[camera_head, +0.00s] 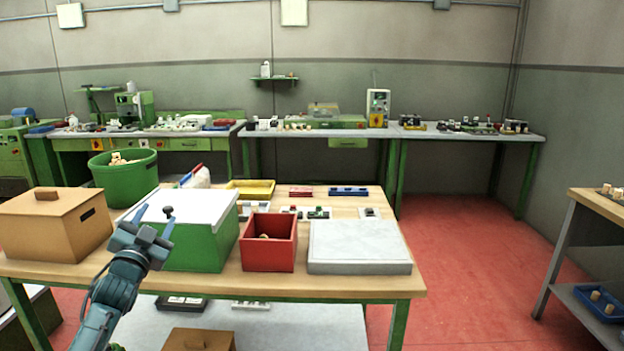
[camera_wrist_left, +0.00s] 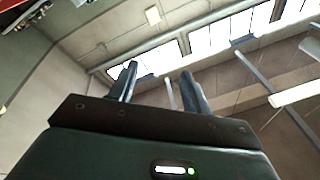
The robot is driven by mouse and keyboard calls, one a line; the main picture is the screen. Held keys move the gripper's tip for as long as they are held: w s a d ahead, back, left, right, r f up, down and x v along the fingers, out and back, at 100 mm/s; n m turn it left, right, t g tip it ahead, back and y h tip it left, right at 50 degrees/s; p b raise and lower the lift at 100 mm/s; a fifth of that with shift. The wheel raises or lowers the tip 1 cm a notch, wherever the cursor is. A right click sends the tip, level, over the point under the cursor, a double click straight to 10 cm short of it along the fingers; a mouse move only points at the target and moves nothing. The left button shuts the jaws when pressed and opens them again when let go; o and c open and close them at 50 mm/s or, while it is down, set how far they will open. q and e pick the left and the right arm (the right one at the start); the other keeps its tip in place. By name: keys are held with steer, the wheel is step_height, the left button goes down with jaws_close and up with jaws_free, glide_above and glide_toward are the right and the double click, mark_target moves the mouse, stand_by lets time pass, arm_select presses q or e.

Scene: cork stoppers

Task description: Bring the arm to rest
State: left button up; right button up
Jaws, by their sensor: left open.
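My left gripper (camera_head: 153,222) is in the head view at the left, in front of the green box with the white lid (camera_head: 205,245). It points upward, its fingers are apart and nothing is between them. In the left wrist view my left gripper (camera_wrist_left: 160,82) shows two dark, separated fingers against the upper wall and ceiling. A dark knob (camera_head: 168,211) shows on the white lid close by the fingers; I cannot tell whether they touch. My right gripper is in neither view.
The wooden table (camera_head: 340,288) carries a brown lidded box (camera_head: 55,225), a red bin (camera_head: 268,252) with a cork inside and a pale grey slab (camera_head: 358,246). A green tub (camera_head: 124,180) of corks stands behind. Red floor (camera_head: 480,260) is clear at right.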

arm_select(q)
steer(key=s+d+f+n+g, duration=0.1)
steer(key=s+d+f+g, duration=0.15)
steer(key=s+f, duration=0.4)
steer(key=s+d+f+n+g+h, duration=0.1)
steer(key=s+d+f+g, duration=0.15)
steer(key=f, duration=0.75)
steer(key=s+d+f+n+g, duration=0.1)
steer(key=s+d+f, duration=0.35)
steer(key=f, duration=0.35)
steer(key=s+d+f+g+h, duration=0.1)
steer(key=s+d+f, duration=0.1)
steer(key=s, duration=0.6)
steer(key=s+d+f+g+h, duration=0.1)
steer(key=s+d+f, duration=0.2)
steer(key=s, duration=0.6)
steer(key=s+d+f+g, duration=0.2)
steer(key=s+d, duration=0.3)
steer(key=s, duration=0.3)
steer(key=shift+s+f+n+h, duration=0.35)
steer(key=shift+f+n+h, duration=0.05)
